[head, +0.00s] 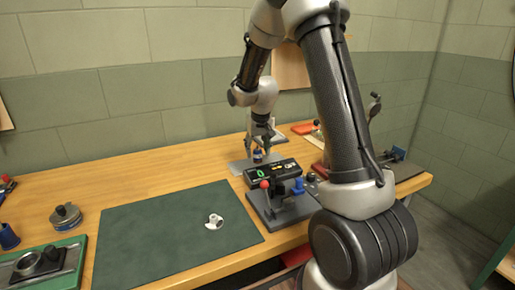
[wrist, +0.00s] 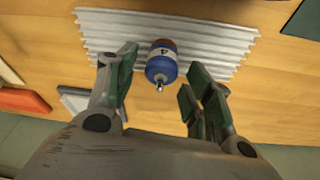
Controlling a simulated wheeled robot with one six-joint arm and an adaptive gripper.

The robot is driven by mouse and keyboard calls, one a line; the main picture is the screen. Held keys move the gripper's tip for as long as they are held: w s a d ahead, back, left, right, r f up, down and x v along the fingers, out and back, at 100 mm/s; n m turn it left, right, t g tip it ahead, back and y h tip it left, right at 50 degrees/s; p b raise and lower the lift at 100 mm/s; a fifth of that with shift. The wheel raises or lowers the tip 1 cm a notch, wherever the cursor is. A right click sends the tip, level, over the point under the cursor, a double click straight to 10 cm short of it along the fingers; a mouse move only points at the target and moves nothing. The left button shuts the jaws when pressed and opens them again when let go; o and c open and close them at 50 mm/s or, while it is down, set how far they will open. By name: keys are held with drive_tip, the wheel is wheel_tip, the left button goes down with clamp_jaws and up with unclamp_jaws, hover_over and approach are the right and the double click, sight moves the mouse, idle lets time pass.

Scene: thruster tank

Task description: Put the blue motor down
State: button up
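The blue motor (wrist: 161,66) shows in the wrist view, with a copper-brown far end, a small mark on its side and a thin metal shaft. It lies on a pale corrugated tray (wrist: 215,37). My gripper (wrist: 160,75) is open, its two fingers apart on either side of the motor, with clear gaps between them and it. In the head view my gripper (head: 262,142) is low over the tray (head: 240,166), and the motor (head: 257,156) is a small blue shape just below it.
A black device with a lit display (head: 272,170) and a red-knobbed fixture (head: 283,203) stand close in front of the tray. A white part (head: 214,221) lies on the dark green mat (head: 150,236). A round metal part (head: 65,217) stands left of the mat.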

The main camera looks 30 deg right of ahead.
drive_tip(key=s+r, duration=0.6)
drive_tip(key=r, duration=0.3)
drive_tip(key=s+r, duration=0.5)
drive_tip(key=r, duration=0.3)
drive_tip(key=s+a+r+n+t, duration=0.1)
drive_tip(key=s+n, duration=0.1)
drive_tip(key=s, duration=2.1)
drive_tip(key=shift+s+a+r+y, duration=0.2)
drive_tip(key=shift+s+r+y, duration=0.05)
drive_tip(key=shift+y, duration=0.05)
